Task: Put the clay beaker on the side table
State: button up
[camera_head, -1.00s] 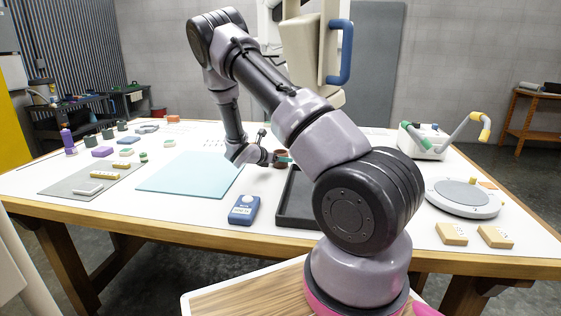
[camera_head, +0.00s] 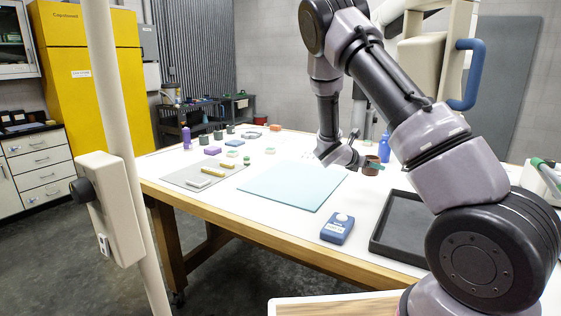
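The clay beaker (camera_head: 370,171) is a small reddish-brown cup on the far part of the white worktable, behind the black tray. My gripper (camera_head: 371,164) is at the beaker, reaching in from its left, with a teal fingertip showing across the beaker's side. The far finger is hidden, and the gripper is too small in view to tell whether it is shut on the beaker or only around it. I cannot tell whether the beaker touches the tabletop. I cannot pick out the side table with certainty in the current view.
A blue bottle (camera_head: 384,148) stands just right of the beaker. A black tray (camera_head: 378,239), a blue meter (camera_head: 338,228) and a pale teal mat (camera_head: 290,187) lie nearer. A grey mat (camera_head: 180,175) is at left. A pale post (camera_head: 128,190) stands at the left front.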

jog(key=shift+n+t+y, duration=0.4)
jog(key=shift+n+t, duration=0.4)
jog(key=s+a+f, duration=0.1)
jog(key=s+a, duration=0.1)
jog(key=a, duration=0.1)
jog(key=s+a+f, duration=0.1)
jog(key=a+f, duration=0.1)
jog(key=s+a+f, duration=0.1)
jog(key=s+a, duration=0.1)
jog(key=a, duration=0.1)
jog(key=shift+s+a+f, duration=0.25)
jog(key=shift+s+a, duration=0.05)
jog(key=w+a+r, duration=0.1)
jog(key=w+a, duration=0.1)
jog(key=w+a+r, duration=0.1)
jog(key=w+a, duration=0.1)
jog(key=a, duration=0.1)
jog(key=w+a+r, duration=0.1)
jog(key=a, duration=0.2)
jog(key=shift+w+a+r, duration=0.1)
jog(key=shift+w+r, duration=0.25)
jog(key=shift+w, duration=0.05)
notch_tip(320, 180, up, 4)
send_over(296, 187)
notch_tip(296, 187, down, 9)
jog(key=shift+w+f, duration=0.15)
jog(key=shift+f, duration=0.1)
